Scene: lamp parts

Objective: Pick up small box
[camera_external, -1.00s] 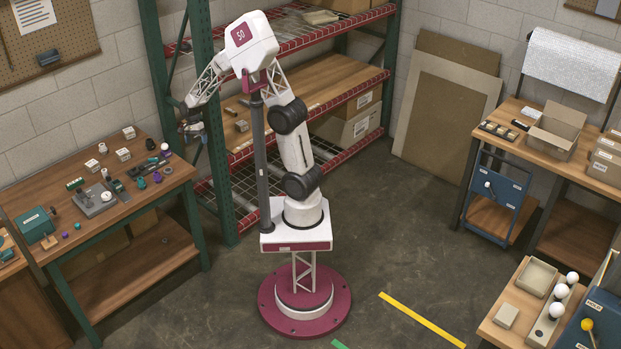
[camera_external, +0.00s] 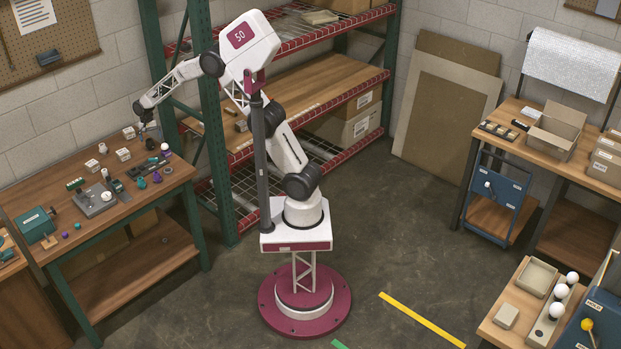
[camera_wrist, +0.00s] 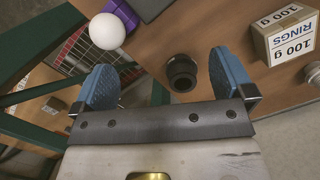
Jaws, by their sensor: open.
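Several small white boxes stand on the left workbench; one small box (camera_external: 123,154) is near its back right part, another (camera_external: 129,132) at the back edge. In the wrist view a small cardboard box with a white label reading "100 g RINGS" (camera_wrist: 288,40) sits at the upper right. I cannot tell which of the boxes it is. My gripper (camera_wrist: 165,72) is open and empty, its blue fingers wide apart. The box lies right of the right finger, apart from it. In the external view my gripper (camera_external: 147,128) hangs above the bench's back right part.
A black ribbed cylinder (camera_wrist: 181,72) stands on the bench between the fingers in the wrist view. A white ball on a purple base (camera_wrist: 107,31) is beyond the left finger. A green rack post (camera_external: 206,120) stands close right of the bench. Tools and parts cover the bench's middle.

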